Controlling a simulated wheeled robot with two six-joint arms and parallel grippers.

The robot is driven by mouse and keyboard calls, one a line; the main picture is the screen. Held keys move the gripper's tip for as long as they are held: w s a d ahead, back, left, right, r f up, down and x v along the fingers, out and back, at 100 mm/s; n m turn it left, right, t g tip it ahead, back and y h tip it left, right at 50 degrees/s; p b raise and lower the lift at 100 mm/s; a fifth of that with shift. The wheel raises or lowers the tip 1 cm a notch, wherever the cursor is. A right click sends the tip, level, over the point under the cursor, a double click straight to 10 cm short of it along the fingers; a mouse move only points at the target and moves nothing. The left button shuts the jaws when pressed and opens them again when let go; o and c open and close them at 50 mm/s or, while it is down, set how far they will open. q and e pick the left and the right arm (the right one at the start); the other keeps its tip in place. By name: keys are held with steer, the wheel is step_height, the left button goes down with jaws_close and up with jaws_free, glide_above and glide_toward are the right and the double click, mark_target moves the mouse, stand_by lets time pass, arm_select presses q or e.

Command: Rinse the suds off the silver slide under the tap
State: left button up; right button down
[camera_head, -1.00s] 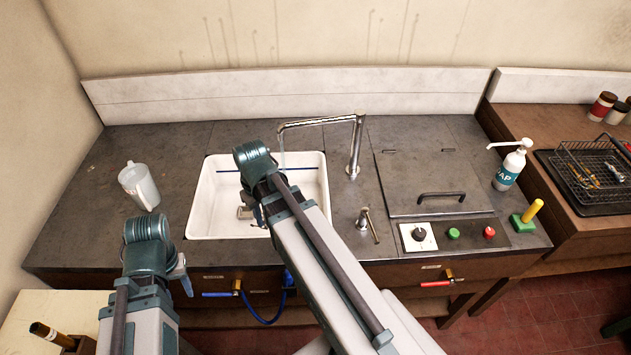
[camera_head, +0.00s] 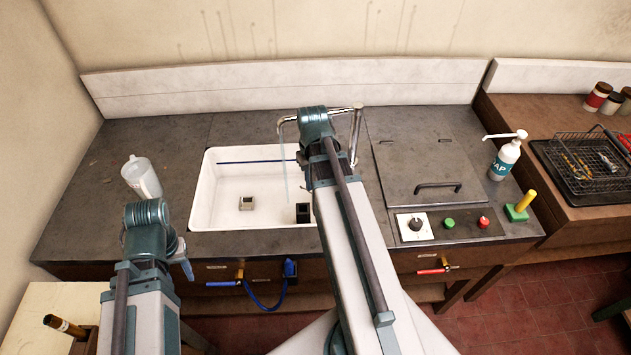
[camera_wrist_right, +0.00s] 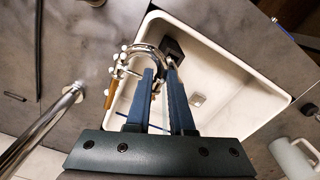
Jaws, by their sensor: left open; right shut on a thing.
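The silver slide (camera_wrist_right: 150,52), a bright curved tube, sits at the tips of my right gripper (camera_wrist_right: 162,70), which is shut on it over the sink. Small white blobs of suds (camera_wrist_right: 124,56) cling to its left side. In the head view my right arm hides the slide and that gripper. The chrome tap (camera_head: 356,135) stands behind the sink, and a thin stream falls from its spout into the white sink (camera_head: 222,212). I cannot tell whether the stream touches the slide. My left gripper (camera_head: 186,266) is open and empty at the counter's front left.
A black block (camera_head: 303,212) and a small grey square fitting (camera_head: 246,203) are in the sink. A translucent jug (camera_head: 141,178) stands left. A soap bottle (camera_head: 505,158) and a yellow-handled green brush (camera_head: 521,207) stand right. The left counter is mostly clear.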

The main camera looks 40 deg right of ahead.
steer(key=w+a+f+b, duration=0.1)
steer(key=w+a, duration=0.1)
steer(key=w, duration=0.4)
steer(key=w+a+f+b, duration=0.1)
steer(key=w+a, duration=0.2)
steer(key=w, duration=0.3)
steer(key=shift+a+f, duration=0.2)
steer(key=shift+f, duration=0.1)
stand_by(0.4)
steer(key=shift+w+d, duration=0.1)
steer(key=shift+d, duration=0.05)
steer(key=shift+w+d, duration=0.2)
steer(key=shift+d, duration=0.25)
steer(key=shift+a, duration=0.15)
stand_by(0.4)
steer(key=shift+s+a, duration=0.25)
steer(key=shift+a, duration=0.2)
